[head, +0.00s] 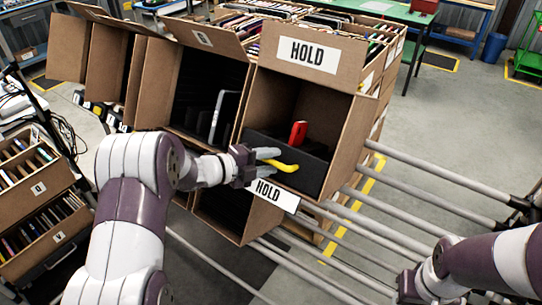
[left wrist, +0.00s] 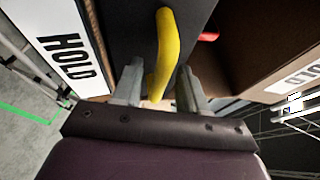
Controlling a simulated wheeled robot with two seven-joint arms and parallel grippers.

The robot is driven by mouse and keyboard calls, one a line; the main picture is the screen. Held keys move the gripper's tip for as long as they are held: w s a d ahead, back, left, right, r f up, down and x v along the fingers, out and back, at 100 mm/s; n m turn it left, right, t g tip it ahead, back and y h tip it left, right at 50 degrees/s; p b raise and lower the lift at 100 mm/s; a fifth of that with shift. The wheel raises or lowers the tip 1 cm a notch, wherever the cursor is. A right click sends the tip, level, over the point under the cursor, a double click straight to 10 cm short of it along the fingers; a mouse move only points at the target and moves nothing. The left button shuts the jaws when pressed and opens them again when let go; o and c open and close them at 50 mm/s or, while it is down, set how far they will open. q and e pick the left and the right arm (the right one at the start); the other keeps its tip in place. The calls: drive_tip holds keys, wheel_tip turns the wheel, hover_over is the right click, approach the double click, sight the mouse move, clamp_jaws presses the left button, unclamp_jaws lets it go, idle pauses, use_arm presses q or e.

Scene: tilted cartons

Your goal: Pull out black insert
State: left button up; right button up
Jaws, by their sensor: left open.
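The black insert (head: 310,172) sits inside the tilted carton marked HOLD (head: 351,131). A yellow handle (head: 283,166) is on its front face. A red object (head: 298,133) stands inside, behind the insert's front. My left gripper (head: 268,160) is at the handle, with its fingers apart. In the left wrist view the insert (left wrist: 120,25) fills the top, and the yellow handle (left wrist: 164,55) reaches down between the two open fingertips (left wrist: 160,75). I cannot tell whether the fingers touch it. My right gripper (head: 408,288) is low at the right, away from the carton; its fingers are not clear.
A HOLD label (head: 272,193) hangs on the carton's lower front edge. An open carton marked S (head: 203,85) stands to the left. Grey rails (head: 400,195) run below and right of the cartons. Cartons of thin items (head: 30,175) stand at the far left.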

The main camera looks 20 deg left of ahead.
use_arm(q)
drive_tip(key=shift+d, duration=0.3)
drive_tip(key=shift+w+f, duration=0.15)
drive_tip(key=shift+w, duration=0.1)
clamp_jaws()
use_arm(e)
drive_tip(key=shift+r, duration=0.15)
use_arm(q)
drive_tip(key=shift+s, duration=0.1)
